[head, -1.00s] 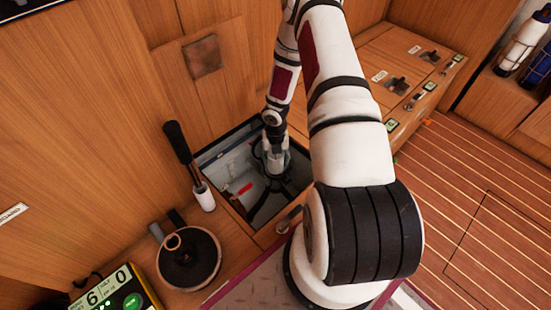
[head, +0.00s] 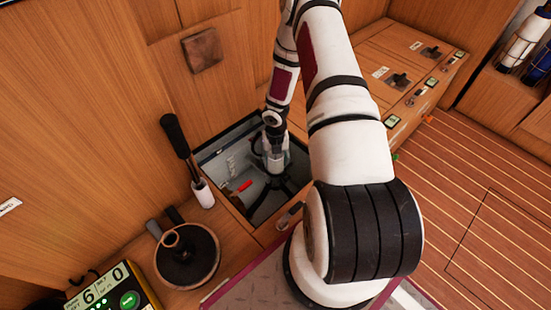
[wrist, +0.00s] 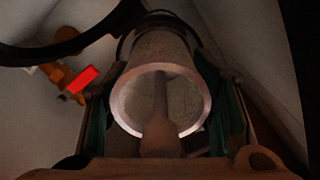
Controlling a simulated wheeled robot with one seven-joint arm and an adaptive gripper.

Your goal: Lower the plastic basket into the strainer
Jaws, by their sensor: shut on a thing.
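My gripper (head: 273,150) reaches down into the open square locker in the wooden bench. In the wrist view its two fingers, with greenish pads, stand either side of a pale, round-rimmed cylinder, which I take as the plastic basket (wrist: 118,98). The gripper is shut on it. A thin upright stem shows in the middle of its opening. In the head view a pale, partly clear body below the gripper looks like the strainer (head: 277,166), with dark parts around its foot. The gripper covers much of it. I cannot tell how far the basket is inside it.
A red valve handle (head: 245,186) lies left of the strainer, also seen in the wrist view (wrist: 83,79). A black hose (wrist: 40,52) curves past at upper left there. A black-handled lever (head: 176,137) and a round dark fitting (head: 187,268) stand left of the locker.

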